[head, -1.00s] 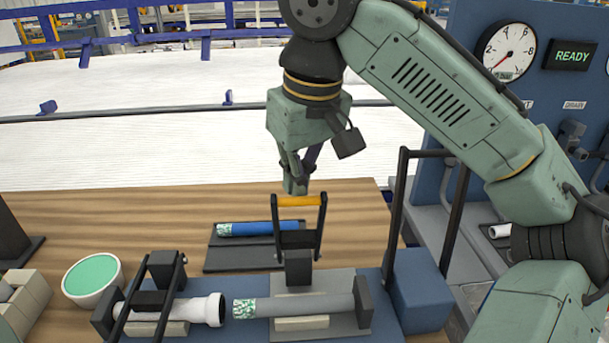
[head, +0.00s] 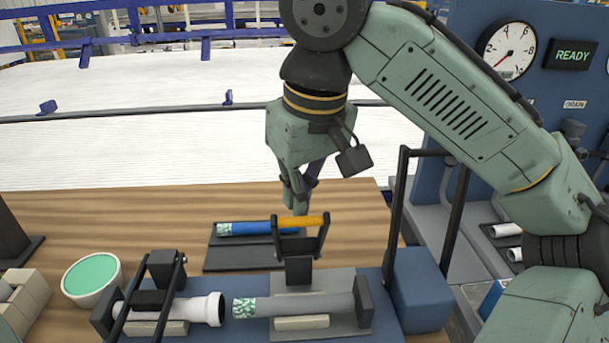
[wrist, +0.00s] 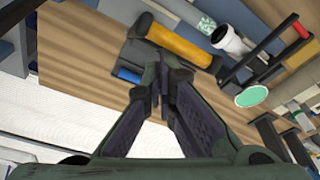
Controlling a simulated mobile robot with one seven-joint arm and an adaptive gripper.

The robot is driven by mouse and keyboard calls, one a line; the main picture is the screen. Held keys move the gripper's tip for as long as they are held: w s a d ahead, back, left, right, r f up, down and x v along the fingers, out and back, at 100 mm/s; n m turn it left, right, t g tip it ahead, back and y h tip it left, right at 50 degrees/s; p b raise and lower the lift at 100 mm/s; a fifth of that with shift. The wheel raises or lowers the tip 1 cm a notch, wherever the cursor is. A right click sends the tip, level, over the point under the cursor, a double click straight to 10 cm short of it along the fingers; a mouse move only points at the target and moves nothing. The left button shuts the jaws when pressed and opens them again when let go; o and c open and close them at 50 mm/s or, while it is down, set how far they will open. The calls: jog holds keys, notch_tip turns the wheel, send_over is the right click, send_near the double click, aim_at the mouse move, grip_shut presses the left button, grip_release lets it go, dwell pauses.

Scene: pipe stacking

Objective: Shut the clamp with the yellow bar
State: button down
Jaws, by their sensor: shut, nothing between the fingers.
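The clamp with the yellow bar (head: 315,220) stands behind the grey pipe (head: 305,307). In the wrist view the yellow bar (wrist: 180,45) lies just beyond the shut fingertips (wrist: 160,98). Nothing is between the fingers.
A white pipe (head: 205,309) lies under another clamp (head: 165,272) at the left. A blue pipe (head: 245,229) lies on a dark tray behind. A green-filled bowl (head: 92,278) stands at far left. A tall dark frame (head: 455,230) and blue block (head: 420,290) stand right.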

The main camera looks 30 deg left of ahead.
jog(key=shift+s+d, duration=0.1)
jog(key=shift+s+d+f, duration=0.2)
jog(key=shift+s+d, duration=0.15)
jog(key=shift+s, duration=0.1)
jog(key=shift+s+d+f, duration=0.2)
jog(key=shift+s+d, duration=0.1)
jog(key=shift+s, duration=0.15)
jog(key=shift+b, duration=0.3)
jog(key=shift+s+d+f+b, duration=0.3)
jog(key=shift+s+d+f, duration=0.35)
jog(key=shift+s, duration=0.25)
jog(key=shift+s+d+f+b, duration=0.4)
jog(key=shift+s+d+f, duration=0.3)
jog(key=shift+s, duration=0.1)
jog(key=shift+f, duration=0.1)
